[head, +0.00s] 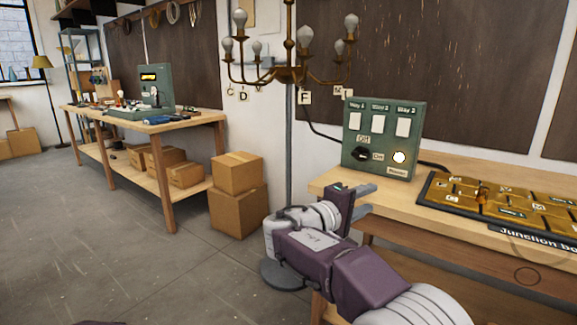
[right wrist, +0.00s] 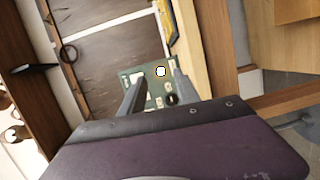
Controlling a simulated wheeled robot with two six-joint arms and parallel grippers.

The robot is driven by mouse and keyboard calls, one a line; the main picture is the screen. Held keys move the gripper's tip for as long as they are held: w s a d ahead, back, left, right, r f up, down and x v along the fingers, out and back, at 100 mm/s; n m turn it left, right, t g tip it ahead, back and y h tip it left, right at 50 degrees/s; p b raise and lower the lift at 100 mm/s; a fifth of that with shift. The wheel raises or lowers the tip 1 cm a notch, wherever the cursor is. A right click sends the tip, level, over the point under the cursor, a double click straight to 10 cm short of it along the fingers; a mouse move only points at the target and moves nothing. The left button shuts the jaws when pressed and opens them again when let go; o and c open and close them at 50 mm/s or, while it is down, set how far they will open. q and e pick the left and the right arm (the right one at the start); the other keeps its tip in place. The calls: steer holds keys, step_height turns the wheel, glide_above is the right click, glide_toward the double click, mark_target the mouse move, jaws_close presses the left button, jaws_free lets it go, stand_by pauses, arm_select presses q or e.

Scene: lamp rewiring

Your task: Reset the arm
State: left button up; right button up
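My right arm comes in from the lower right in the head view. Its gripper (head: 366,199) is at the left end of the right workbench, below the green switch panel. In the right wrist view the two fingers of this gripper (right wrist: 160,86) stand apart with nothing between them, and the panel (right wrist: 152,78) shows beyond them. The green panel (head: 384,140) has three white switches marked Way 1 to Way 3, a black Off/On knob (head: 361,155) and a bright round power lamp (head: 399,157). My left gripper is not in view.
The right workbench (head: 335,183) bears a junction board (head: 500,200) with brass-coloured blocks. A brass chandelier (head: 290,72) with several bulbs hangs on a grey stand above my right arm. Cardboard boxes (head: 238,208) stand left of the stand. The floor (head: 120,250) at left is clear.

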steer(key=s+d+f+m+g+y, duration=0.15)
steer(key=s+d+f+g, duration=0.4)
steer(key=d+f, duration=0.55)
steer(key=s+d+f+m+g+y, duration=0.1)
steer(key=s+d+f+g+y, duration=0.2)
steer(key=s+f, duration=0.75)
steer(key=s+a+f+m+g+y, duration=0.2)
steer(key=s+a+f+m+y, duration=0.3)
steer(key=s+a+f+y, duration=0.65)
step_height(320, 180, up, 30)
steer(key=a+h+p, duration=0.2)
steer(key=p, duration=3)
steer(key=shift+w+a+t, duration=0.25)
steer(key=shift+w+t, duration=0.1)
steer(key=shift+f+p, duration=0.1)
steer(key=shift+p, duration=0.2)
steer(key=shift+c, duration=0.4)
